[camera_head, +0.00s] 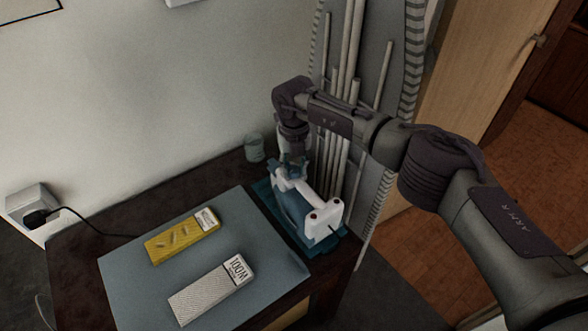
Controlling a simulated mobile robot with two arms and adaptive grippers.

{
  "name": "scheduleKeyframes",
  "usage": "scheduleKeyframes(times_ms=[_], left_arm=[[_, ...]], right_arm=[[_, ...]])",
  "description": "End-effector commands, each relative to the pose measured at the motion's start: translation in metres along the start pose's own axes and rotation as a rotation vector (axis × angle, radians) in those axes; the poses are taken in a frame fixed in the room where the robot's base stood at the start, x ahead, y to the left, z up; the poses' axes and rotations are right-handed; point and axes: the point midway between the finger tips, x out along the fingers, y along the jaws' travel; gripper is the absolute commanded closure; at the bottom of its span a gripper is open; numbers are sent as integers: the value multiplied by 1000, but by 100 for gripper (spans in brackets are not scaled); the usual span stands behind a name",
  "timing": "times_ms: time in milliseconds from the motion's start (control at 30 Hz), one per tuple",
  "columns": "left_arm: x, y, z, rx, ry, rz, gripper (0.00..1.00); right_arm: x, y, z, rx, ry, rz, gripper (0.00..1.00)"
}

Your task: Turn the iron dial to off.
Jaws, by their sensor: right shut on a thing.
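The iron (297,207), white and blue-teal, rests on a teal pad (333,241) at the right end of the dark table. My right arm comes in from the right and bends down, so that my right gripper (291,169) is at the far end of the iron. The gripper is shut on a part of the iron there. The fingertips are small and partly hidden, and I cannot make out the dial or its setting. My left gripper is not in view.
A grey-blue mat (132,282) holds a yellow packet (180,238) and a white packet marked WOOL (208,291). A glass (254,148) stands near the wall. A plug with a cable (38,217) is at the left.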

Motion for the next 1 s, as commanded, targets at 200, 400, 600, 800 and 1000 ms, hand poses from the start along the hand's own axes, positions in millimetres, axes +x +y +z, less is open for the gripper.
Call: scheduleKeyframes(times_ms=[200,400,600,800,1000], left_arm=[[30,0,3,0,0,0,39],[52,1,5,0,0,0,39],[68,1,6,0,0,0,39],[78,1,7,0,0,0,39],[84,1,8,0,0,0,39]], right_arm=[[5,-1,1,-182,-4,0,100],[4,-1,1,-371,-3,-1,100],[3,-1,1,-544,-3,-1,100],[2,-1,1,-680,-3,0,100],[0,-1,1,-768,-3,-1,100]])
